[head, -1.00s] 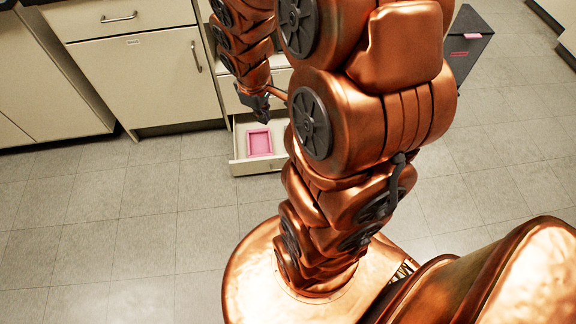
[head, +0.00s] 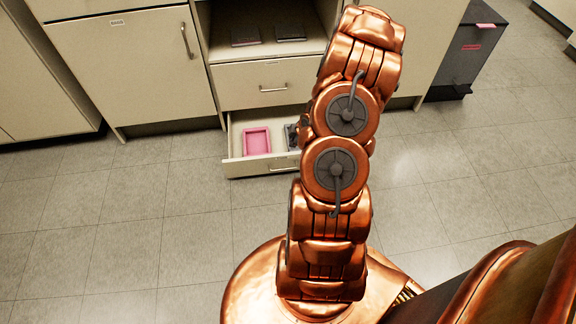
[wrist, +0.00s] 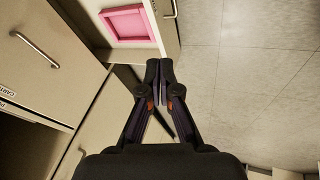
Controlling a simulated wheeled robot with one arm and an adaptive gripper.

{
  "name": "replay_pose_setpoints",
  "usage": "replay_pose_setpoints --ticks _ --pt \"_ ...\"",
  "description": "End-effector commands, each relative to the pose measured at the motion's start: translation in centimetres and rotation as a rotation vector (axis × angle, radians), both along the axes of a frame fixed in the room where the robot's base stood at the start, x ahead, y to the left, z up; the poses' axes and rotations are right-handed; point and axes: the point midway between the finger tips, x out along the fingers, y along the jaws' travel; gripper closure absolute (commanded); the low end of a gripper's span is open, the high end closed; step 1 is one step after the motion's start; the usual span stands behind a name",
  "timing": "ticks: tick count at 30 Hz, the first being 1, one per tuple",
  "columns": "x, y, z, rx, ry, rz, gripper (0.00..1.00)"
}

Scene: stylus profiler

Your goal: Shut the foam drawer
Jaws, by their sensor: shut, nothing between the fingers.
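The foam drawer (head: 262,166) is the low, pale drawer under another drawer, and it stands pulled out. A pink tray (head: 256,141) lies inside it on the left. A dark shape in its right part is partly covered by my arm, and I cannot tell what it is. In the wrist view the pink tray (wrist: 130,25) and the drawer's front panel (wrist: 165,35) show at the top. My gripper (wrist: 160,68) is shut and empty, its fingertips near the drawer's end in that view. I cannot tell if they touch it. In the head view my arm hides the gripper.
A closed drawer (head: 270,86) with a handle sits above the open one, below an open shelf with dark flat items (head: 245,36). A cabinet door (head: 135,65) is to the left. A dark bin-like box (head: 468,55) stands at the right. The floor in front is clear.

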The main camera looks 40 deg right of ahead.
Motion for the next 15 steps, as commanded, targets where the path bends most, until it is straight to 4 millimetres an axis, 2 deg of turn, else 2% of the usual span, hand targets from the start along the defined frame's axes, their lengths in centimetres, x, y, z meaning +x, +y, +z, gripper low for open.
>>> replay_pose_setpoints --ticks 1,3,6,9,15 --pt "-0.6 -0.4 -3.3 0.008 -0.022 0.008 1.00" --pt "-1.1 -0.8 -5.9 0.011 -0.058 0.026 1.00" --pt "-1.6 -1.2 -8.7 0.011 -0.109 0.045 1.00" --pt "-2.1 -1.4 -10.7 0.010 -0.148 0.060 1.00" --pt "-2.4 -1.5 -12.3 0.008 -0.185 0.072 1.00"
